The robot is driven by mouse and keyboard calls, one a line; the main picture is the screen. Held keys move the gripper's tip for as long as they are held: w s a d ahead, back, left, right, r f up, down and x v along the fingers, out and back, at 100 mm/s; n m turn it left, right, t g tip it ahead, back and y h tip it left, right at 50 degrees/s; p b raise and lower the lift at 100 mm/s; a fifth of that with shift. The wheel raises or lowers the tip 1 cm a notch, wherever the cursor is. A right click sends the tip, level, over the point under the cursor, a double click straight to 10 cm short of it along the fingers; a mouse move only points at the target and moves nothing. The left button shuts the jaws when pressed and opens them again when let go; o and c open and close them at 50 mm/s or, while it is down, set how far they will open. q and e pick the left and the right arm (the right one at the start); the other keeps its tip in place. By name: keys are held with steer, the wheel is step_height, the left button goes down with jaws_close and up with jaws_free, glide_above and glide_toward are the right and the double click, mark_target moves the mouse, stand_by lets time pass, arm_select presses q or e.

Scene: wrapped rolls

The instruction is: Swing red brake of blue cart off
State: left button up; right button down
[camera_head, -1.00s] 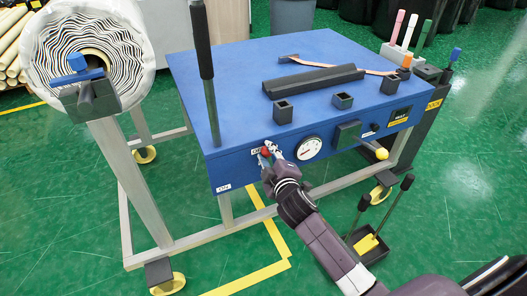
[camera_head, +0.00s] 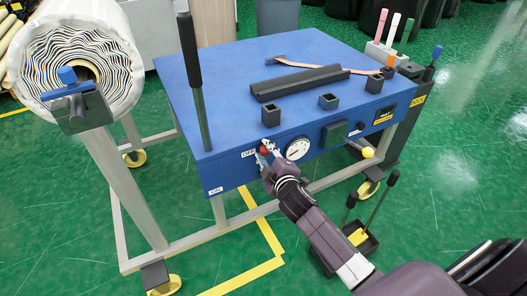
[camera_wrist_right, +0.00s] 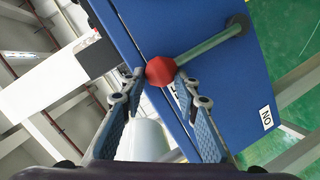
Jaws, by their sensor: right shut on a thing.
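The blue cart (camera_head: 225,85) stands in front of me, with "OFF" and "ON" labels on its front face. The red brake knob (camera_head: 265,150) is near the "OFF" label, left of the round gauge. In the right wrist view the red knob (camera_wrist_right: 160,71) sits at the end of a grey-green lever (camera_wrist_right: 208,42), between my fingertips. My right gripper (camera_head: 266,149) is shut on the knob; the wrist view shows a finger on each side (camera_wrist_right: 162,78). The fingers partly cover the knob in the head view. My left gripper is not in view.
A large wrapped roll (camera_head: 78,62) is at the left. A tall black-gripped handle (camera_head: 190,60) rises from the cart's left corner. A yellow-knobbed lever (camera_head: 367,152) projects on the right front.

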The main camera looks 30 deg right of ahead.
steer(key=shift+d+h, duration=0.3)
steer(key=shift+d, duration=0.3)
steer(key=c, duration=1.7)
jaws_free()
steer(key=shift+o, duration=0.8)
steer(key=shift+d+f, duration=0.1)
steer(key=shift+f, duration=0.05)
steer(key=shift+s, duration=0.1)
steer(key=v, duration=1.2)
steer(key=shift+a, duration=0.25)
